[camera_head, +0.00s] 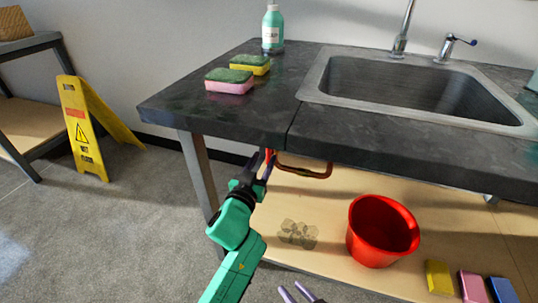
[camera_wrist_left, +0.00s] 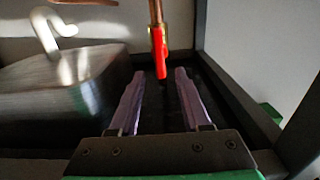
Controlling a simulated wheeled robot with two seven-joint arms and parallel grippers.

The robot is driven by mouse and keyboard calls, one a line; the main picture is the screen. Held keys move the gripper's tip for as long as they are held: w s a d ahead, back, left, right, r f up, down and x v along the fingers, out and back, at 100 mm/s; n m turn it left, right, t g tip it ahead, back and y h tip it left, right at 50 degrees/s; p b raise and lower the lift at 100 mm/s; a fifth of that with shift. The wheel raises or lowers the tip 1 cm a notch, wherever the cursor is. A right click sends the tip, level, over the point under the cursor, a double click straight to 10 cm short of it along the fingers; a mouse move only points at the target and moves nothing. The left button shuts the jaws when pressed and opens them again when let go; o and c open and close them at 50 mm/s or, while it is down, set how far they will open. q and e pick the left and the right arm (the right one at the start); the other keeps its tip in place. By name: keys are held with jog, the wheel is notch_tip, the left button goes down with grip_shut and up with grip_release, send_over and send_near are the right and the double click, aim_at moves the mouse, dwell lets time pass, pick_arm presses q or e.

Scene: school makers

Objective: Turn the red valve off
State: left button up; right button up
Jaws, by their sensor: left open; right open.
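The red valve handle (camera_wrist_left: 159,52) sits on a brass fitting at the end of a copper pipe in the left wrist view. In the head view only a small red part of the valve (camera_head: 269,155) shows below the counter edge, partly hidden by my gripper. My left gripper (camera_head: 267,167) is open under the counter's front edge. In the left wrist view its purple fingers (camera_wrist_left: 160,75) stand apart, with the handle's lower end appearing between their tips; I cannot tell whether they touch. My right gripper (camera_head: 297,291) is open and empty at the bottom edge, mostly out of frame.
A copper pipe (camera_head: 305,171) hangs under the dark counter (camera_head: 240,116) near the sink (camera_head: 312,82). A red bucket (camera_head: 365,238) stands on the lower shelf beside a wet patch (camera_head: 297,234). Several sponges (camera_head: 438,278) lie at lower right. A yellow floor sign (camera_head: 82,140) stands left.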

aim_at(268, 152)
pick_arm(q)
jog(key=b+x, duration=0.1)
jog(key=x, duration=0.4)
jog(key=shift+f, duration=0.15)
jog(key=shift+w, duration=0.15)
grip_shut()
